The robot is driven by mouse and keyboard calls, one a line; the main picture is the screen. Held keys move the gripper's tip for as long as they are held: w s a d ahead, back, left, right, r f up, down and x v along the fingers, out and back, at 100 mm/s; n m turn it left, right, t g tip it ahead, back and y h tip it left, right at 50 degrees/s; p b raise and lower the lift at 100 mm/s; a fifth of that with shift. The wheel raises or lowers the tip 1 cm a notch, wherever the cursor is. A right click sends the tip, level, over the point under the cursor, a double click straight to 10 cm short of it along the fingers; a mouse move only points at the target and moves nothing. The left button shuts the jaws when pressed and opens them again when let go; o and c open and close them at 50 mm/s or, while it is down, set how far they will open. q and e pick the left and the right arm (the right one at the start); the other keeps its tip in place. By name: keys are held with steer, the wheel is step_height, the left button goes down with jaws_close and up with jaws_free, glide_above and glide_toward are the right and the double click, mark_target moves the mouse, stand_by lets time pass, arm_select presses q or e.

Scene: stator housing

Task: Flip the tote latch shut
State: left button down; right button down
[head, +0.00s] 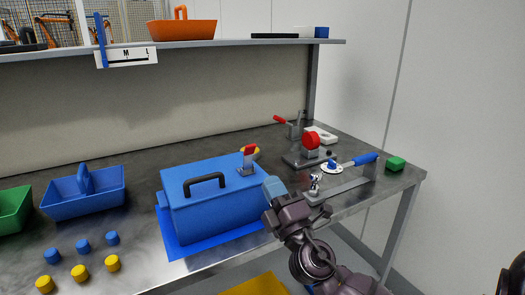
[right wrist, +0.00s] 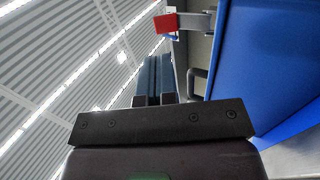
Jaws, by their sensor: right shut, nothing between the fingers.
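A blue tote (head: 212,205) with a closed lid and a black handle (head: 204,181) stands on the bench. Its latch (head: 247,160) has a red tip and a grey metal arm, and stands up from the lid near the right end. The red latch tip also shows in the right wrist view (right wrist: 166,24), beyond my fingers, with the blue tote wall on the right. My right gripper (head: 274,188) is beside the tote's right end, apart from the latch. Its fingers (right wrist: 154,80) are shut with nothing between them. My left gripper is not in view.
The tote stands on a blue mat (head: 176,245). A blue open carrier (head: 85,196) and several blue and yellow caps lie to the left. A fixture with a red knob (head: 311,140), a blue-handled tool (head: 365,159) and a green block (head: 395,163) are to the right.

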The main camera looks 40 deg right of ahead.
mark_target(252, 149)
steer(key=p+x, duration=0.1)
steer(key=x, duration=0.5)
steer(key=shift+w+d+r+p, duration=0.1)
steer(key=shift+w+r+p, duration=0.15)
steer(key=shift+w+p, duration=0.1)
steer(key=shift+w+d+r, duration=0.1)
steer(key=shift+w+r, duration=0.05)
steer(key=shift+w, duration=0.4)
